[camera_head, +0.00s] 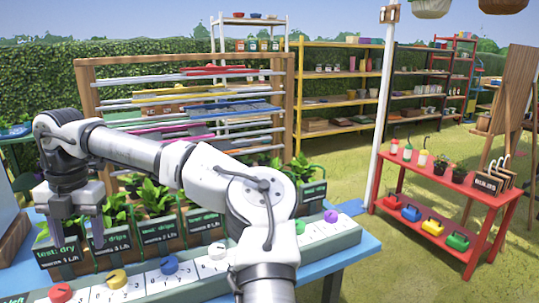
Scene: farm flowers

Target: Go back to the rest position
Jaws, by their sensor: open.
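My arm reaches from the bottom middle up and to the left across the blue table. My gripper (77,222) points down at the far left, its two fingers apart.
A blue table (345,243) bears a row of potted plants (155,195) and a panel with coloured knobs (117,279). A wooden rack (86,100) stands behind. Grass between is clear.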

